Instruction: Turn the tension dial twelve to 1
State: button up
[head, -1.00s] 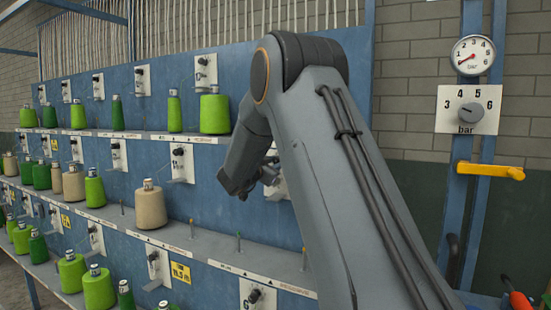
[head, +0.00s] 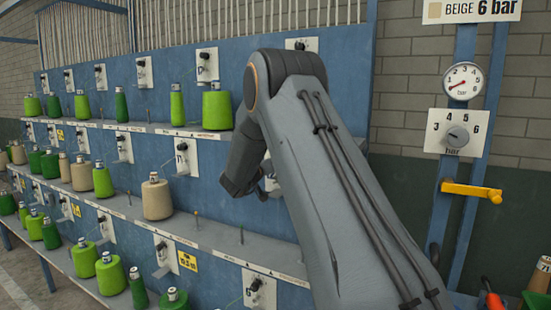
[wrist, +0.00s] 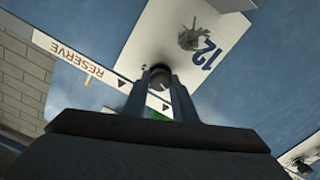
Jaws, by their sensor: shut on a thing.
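The tension dial twelve (wrist: 160,76) is a small dark round knob with a light face, seen in the wrist view beside a white plate (wrist: 222,25) marked 12. My gripper (wrist: 160,90) is shut on the dial, with one finger on each side of it. The dial's scale and setting are too small and covered to read.
Green and beige yarn cones stand on the blue rack's shelves, including a beige cone (head: 157,200) left of my wrist. At right are a pressure gauge (head: 463,82), a bar knob (head: 457,136), a yellow lever (head: 471,191) and a sign (head: 472,10) reading BEIGE 6 bar.

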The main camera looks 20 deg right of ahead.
jog(key=shift+n+p, duration=0.5)
jog(key=shift+n, duration=0.5)
jog(key=shift+f, duration=0.1)
jog(key=o, duration=1)
jog(key=shift+s, duration=0.1)
jog(key=shift+o, duration=0.2)
jog(key=b+v, duration=0.2)
jog(key=v, duration=0.5)
jog(key=shift+s+a+b, duration=0.25)
jog(key=shift+a+b, duration=0.1)
